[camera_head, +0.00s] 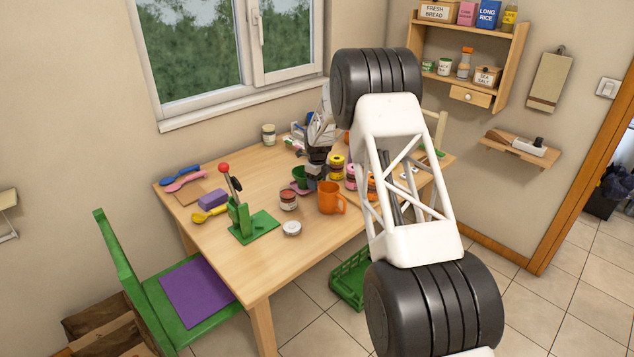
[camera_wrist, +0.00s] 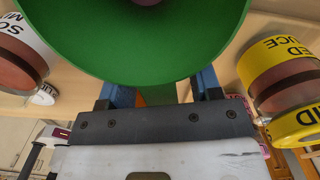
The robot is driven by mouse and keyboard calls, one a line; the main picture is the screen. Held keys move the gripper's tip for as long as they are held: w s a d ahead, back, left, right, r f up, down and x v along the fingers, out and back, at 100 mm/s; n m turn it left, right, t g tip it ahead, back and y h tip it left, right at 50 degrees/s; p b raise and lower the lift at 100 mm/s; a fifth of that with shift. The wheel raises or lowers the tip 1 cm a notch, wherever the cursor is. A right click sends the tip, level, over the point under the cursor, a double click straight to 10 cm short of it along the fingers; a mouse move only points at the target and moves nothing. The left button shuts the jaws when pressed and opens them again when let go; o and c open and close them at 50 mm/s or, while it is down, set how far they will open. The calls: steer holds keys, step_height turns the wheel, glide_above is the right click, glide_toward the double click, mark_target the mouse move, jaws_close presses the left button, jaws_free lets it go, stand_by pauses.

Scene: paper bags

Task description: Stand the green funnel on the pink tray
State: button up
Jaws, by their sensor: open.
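The green funnel (camera_head: 300,175) is mouth up on the table, left of my gripper. The pink tray (camera_head: 298,189) shows as a small pink edge under and in front of it; the funnel seems to stand on it, though the contact is hidden. In the wrist view the funnel (camera_wrist: 150,50) fills the top, its wide cone close above the fingers. My gripper (camera_wrist: 161,92) is open, with one blue finger on either side of the green part below the cone. Whether the fingers touch it, I cannot tell.
An orange mug (camera_head: 330,198) and a tin (camera_head: 288,200) stand close in front. Yellow-labelled tins (camera_head: 336,167) are just right of my gripper. A green lever press (camera_head: 243,218) stands at the left front. The table's front right corner is clear.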

steer(key=shift+r, duration=3.85)
steer(key=shift+s+d+r, duration=0.1)
steer(key=shift+s+r, duration=0.05)
steer(key=shift+r, duration=0.1)
steer(key=s+d+r+n, duration=0.3)
steer(key=s+d+r, duration=0.1)
steer(key=s+r, duration=0.35)
steer(key=s+d+r+n, duration=0.35)
steer(key=s+r, duration=0.25)
steer(key=r, duration=0.3)
steer(key=s+d+r+n+t, duration=0.1)
steer(key=s+d+r+n, duration=0.3)
steer(key=s, duration=0.6)
steer(key=s+d+r+n, duration=0.2)
steer(key=s+d+r, duration=0.2)
steer(key=s+r, duration=0.45)
steer(key=s+d+f+n, duration=0.1)
steer(key=s+d+n, duration=0.1)
steer(key=s, duration=1.1)
steer(key=s+d+f+n+t, duration=0.1)
steer(key=s+n, duration=0.4)
steer(key=s, duration=0.9)
steer(key=s+d+f+n, duration=0.2)
steer(key=s+d+n, duration=0.2)
steer(key=s, duration=0.9)
steer(key=shift+s+d+f, duration=0.2)
steer(key=shift+s+d, duration=0.05)
steer(key=shift+d, duration=0.2)
